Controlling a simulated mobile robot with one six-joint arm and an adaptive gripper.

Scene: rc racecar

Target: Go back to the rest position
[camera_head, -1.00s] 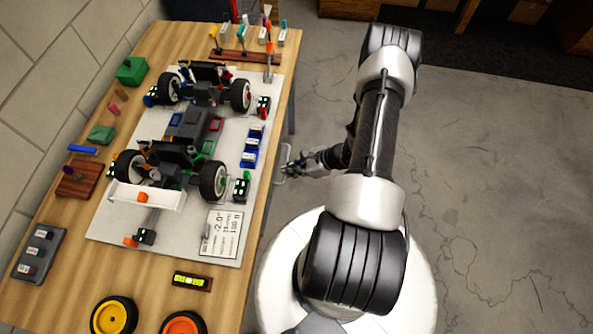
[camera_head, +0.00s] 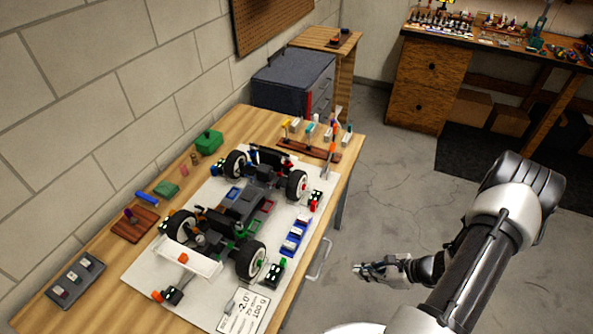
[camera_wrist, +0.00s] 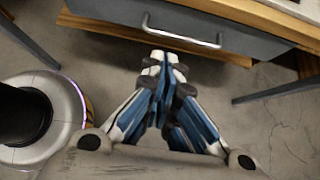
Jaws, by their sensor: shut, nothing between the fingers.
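My gripper (camera_head: 368,270) hangs in free air to the right of the wooden table, beside the drawer handle, in the head view. In the wrist view my gripper (camera_wrist: 163,58) has its blue-sided fingers together and empty, pointing toward the drawer front. My arm (camera_head: 480,250) is folded at the lower right of the head view. The RC racecar (camera_head: 240,210) stands on a white board (camera_head: 140,265) on the table, apart from my gripper.
The table (camera_head: 100,305) has a drawer handle (camera_wrist: 185,38) close beyond my fingertips. A tool rack (camera_head: 310,150) stands at its far end. A grey cabinet (camera_head: 285,85) and a workbench (camera_head: 430,85) are farther back. The concrete floor (camera_head: 390,170) between is clear.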

